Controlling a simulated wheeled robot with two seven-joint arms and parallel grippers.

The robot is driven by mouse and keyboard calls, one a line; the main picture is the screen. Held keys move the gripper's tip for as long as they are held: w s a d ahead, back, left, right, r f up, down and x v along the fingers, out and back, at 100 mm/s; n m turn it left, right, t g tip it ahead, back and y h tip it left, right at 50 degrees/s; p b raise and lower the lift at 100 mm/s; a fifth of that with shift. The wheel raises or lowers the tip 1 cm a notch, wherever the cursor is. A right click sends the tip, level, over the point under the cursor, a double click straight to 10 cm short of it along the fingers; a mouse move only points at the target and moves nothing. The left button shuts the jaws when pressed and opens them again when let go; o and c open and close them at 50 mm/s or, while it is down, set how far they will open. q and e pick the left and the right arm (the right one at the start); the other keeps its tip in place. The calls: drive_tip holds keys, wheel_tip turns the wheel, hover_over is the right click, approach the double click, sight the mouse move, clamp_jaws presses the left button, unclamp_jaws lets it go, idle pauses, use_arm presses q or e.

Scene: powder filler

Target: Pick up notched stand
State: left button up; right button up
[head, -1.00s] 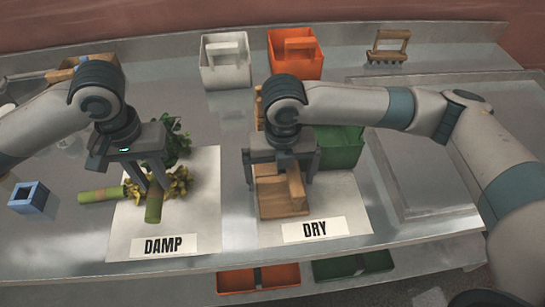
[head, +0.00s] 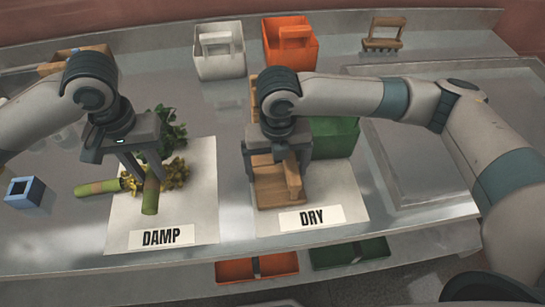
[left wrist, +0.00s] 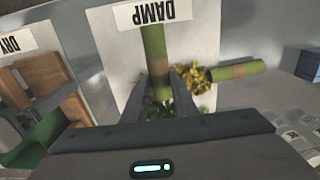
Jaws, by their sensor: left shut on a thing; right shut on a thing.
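A wooden stand (head: 275,195), with a flat slab and a raised block, rests on the DRY sheet; I take it for the notched stand, though its notches are not clear. My right gripper (head: 278,165) points down over it, shut on its wood; the gripper hides its back part. My left gripper (head: 143,178) is shut on a green bamboo-like tube (head: 150,198) above the DAMP sheet. The tube also shows between its fingers in the left wrist view (left wrist: 155,48). The wooden stand shows at left there (left wrist: 52,85).
Another green tube (head: 97,188), yellow-green foliage (head: 176,174) and a dark green plant (head: 170,128) lie by the left gripper. White (head: 219,52), orange (head: 291,48) and green (head: 335,138) bins and a toothed wooden piece (head: 384,35) stand behind.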

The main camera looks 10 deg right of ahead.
drive_tip(key=shift+r, duration=0.1)
